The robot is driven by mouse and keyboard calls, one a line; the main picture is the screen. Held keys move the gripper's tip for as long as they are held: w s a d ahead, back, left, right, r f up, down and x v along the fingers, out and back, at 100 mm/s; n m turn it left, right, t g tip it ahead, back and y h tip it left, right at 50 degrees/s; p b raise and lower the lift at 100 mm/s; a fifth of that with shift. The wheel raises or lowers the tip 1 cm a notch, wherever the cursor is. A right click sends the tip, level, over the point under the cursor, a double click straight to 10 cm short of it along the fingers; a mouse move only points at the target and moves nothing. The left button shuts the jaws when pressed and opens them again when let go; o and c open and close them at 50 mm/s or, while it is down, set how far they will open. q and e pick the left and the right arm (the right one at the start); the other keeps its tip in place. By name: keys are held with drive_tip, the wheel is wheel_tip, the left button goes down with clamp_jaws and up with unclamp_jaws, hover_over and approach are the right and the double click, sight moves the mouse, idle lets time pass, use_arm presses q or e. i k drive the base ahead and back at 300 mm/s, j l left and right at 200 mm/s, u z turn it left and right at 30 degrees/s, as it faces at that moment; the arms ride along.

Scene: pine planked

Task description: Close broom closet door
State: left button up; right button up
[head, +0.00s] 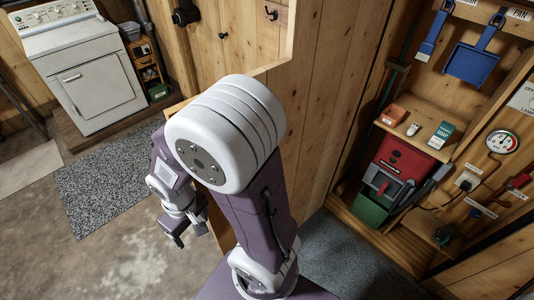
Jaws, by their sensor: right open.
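The broom closet (430,115) stands open at the right, with its shelf and contents showing. A plank panel (312,120), which looks like the closet door, stands open left of the interior; my right arm covers part of it. My right gripper (187,232) is open and empty, low on the left side of this panel, close to its lower left part. I cannot tell whether they touch. No door handle can be made out. My left gripper is not in view.
Inside the closet are a blue dustpan (474,57), a brush (432,37), a red and green box (390,180) and a round gauge (502,141). A white appliance (88,80) stands at the upper left. A speckled mat (105,175) and bare concrete floor (120,260) lie clear left of my arm.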

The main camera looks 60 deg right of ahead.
sight(332, 46)
drive_tip(key=i+j+z, duration=0.35)
drive_tip(key=z, duration=0.15)
drive_tip(key=i+j+z, duration=0.25)
drive_tip(key=j+z, duration=0.2)
drive_tip(key=i+j+z, duration=0.1)
drive_tip(key=z, duration=0.35)
drive_tip(key=i+j+z, duration=0.25)
drive_tip(key=z, duration=0.15)
drive_tip(key=i+j+z, duration=0.1)
drive_tip(key=z, duration=0.35)
drive_tip(key=j+z, duration=0.45)
drive_tip(key=i+j+z, duration=0.1)
drive_tip(key=z, duration=0.3)
drive_tip(key=i+j+z, duration=0.1)
drive_tip(key=j+z, duration=0.2)
drive_tip(key=z, duration=0.15)
drive_tip(key=j+z, duration=0.45)
drive_tip(key=k+j+u, duration=0.2)
drive_tip(key=u, duration=0.2)
drive_tip(key=i, duration=0.35)
